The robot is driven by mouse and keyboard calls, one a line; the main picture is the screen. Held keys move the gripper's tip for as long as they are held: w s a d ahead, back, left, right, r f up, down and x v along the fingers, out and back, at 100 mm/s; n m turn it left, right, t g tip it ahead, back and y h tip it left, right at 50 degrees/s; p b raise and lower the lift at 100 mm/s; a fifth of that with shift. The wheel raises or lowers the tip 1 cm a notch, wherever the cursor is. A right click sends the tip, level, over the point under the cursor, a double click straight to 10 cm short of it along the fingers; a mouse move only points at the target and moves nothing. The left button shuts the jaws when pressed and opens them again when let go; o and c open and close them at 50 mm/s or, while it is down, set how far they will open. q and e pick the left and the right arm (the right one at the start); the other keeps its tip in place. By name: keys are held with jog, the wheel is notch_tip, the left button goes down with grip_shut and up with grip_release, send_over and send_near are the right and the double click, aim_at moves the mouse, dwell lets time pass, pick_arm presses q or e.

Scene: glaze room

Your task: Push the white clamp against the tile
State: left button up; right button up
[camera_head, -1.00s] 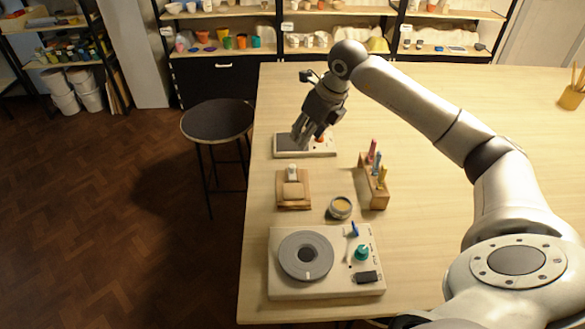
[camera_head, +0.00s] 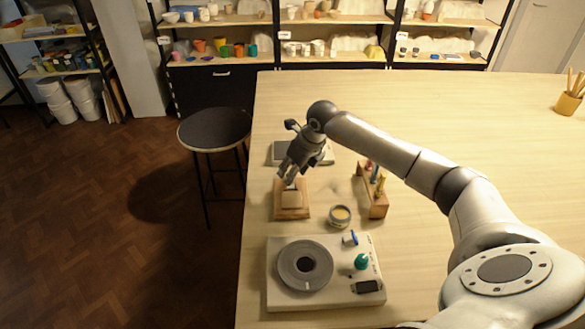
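A beige tile (camera_head: 291,200) lies on a small wooden fixture (camera_head: 281,213) near the table's left edge. My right gripper (camera_head: 287,181), on the arm coming in from the right, points down at the far end of this fixture, just behind the tile. The white clamp is mostly or wholly hidden behind the gripper's fingers at that end. I cannot tell whether the fingers touch it, or how far apart they are. My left gripper is not in view.
A white wheel device (camera_head: 350,293) with a grey disc stands in front. A small round tin (camera_head: 340,216) and a wooden rack (camera_head: 373,199) with coloured tools stand to the right. A flat device (camera_head: 327,156) lies behind, partly covered by my gripper.

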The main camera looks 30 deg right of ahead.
jog(key=shift+w+f, duration=0.15)
jog(key=shift+f, duration=0.35)
grip_shut()
